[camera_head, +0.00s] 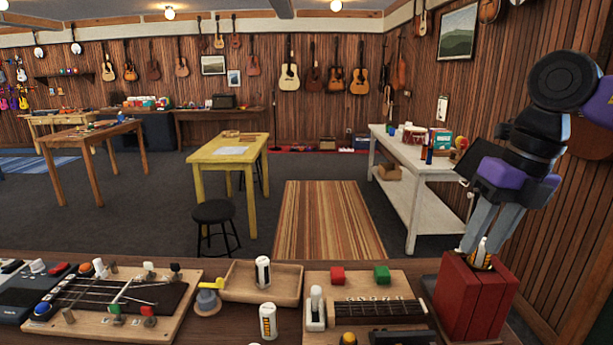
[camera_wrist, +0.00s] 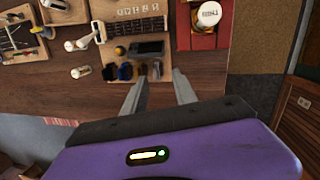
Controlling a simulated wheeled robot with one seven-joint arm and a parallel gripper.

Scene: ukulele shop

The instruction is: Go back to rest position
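My gripper (camera_head: 480,246) is at the right in the head view, pointing down, with its fingers at the top of a red box (camera_head: 470,300). In the wrist view my gripper (camera_wrist: 158,85) is open, with a clear gap between its two grey fingers and nothing in it. A small white and yellow bottle (camera_head: 482,254) stands on the red box. It also shows in the wrist view (camera_wrist: 208,15), beyond the fingertips and to the right, apart from them.
The workbench holds a ukulele neck on a board (camera_head: 375,311), a wooden tray (camera_head: 238,283), a white bottle (camera_head: 268,320) and a fretboard jig (camera_head: 120,300). A white table (camera_head: 412,165) and yellow table (camera_head: 228,150) stand behind. A wood-panelled wall (camera_head: 570,200) is close at the right.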

